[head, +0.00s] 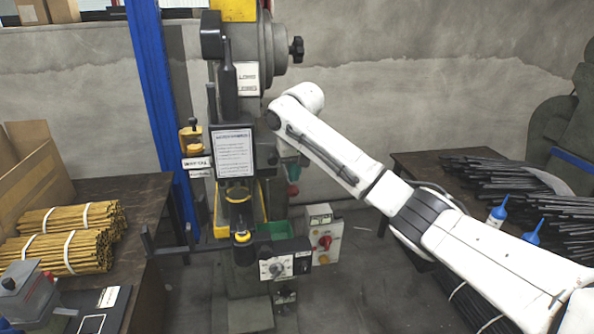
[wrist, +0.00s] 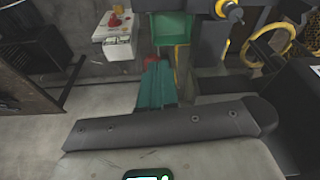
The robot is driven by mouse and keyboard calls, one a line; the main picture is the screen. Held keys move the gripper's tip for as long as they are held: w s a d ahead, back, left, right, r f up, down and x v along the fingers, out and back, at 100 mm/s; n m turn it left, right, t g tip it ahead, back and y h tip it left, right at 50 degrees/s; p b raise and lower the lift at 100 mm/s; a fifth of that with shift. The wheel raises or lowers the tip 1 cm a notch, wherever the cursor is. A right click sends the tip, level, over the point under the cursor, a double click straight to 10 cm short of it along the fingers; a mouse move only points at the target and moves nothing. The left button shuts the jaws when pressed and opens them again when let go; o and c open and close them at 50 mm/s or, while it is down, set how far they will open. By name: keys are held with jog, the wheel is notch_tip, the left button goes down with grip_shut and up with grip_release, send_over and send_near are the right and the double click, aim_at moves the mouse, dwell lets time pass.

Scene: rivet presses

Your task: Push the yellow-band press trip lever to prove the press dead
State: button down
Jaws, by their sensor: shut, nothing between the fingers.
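The yellow-band press (head: 233,160) stands upright in the middle of the head view, with yellow at its top and a white notice on its front. My gripper (head: 293,178) points down at the press's right side. In the wrist view its teal fingers (wrist: 154,68) are shut and empty. A red knob (head: 293,190), apparently the trip lever's end, is just below the fingertips. It also shows partly behind them in the wrist view (wrist: 152,59). Contact between fingers and knob cannot be told, and the lever's shaft is hidden.
A box with a red switch (head: 325,242) and a green bin (head: 276,230) are low beside the press. A blue post (head: 158,90) stands left. Tables hold brown rod bundles (head: 60,250) left and dark rods (head: 510,180) right. Bare floor lies between press and right table.

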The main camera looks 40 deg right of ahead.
jog(key=shift+w+d+r+t, duration=0.15)
jog(key=shift+w+d+r, duration=0.15)
jog(key=shift+r, duration=0.2)
jog(key=shift+w+d+r+t, duration=0.15)
jog(key=shift+d+r, duration=0.1)
jog(key=shift+r, duration=0.2)
jog(key=shift+a+f, duration=0.2)
jog(key=shift+f, duration=0.1)
jog(key=shift+d+f, duration=0.1)
jog(key=shift+s+a+f, duration=0.1)
jog(key=shift+a+f, duration=0.1)
jog(key=shift+f, duration=0.2)
jog(key=shift+f, duration=0.25)
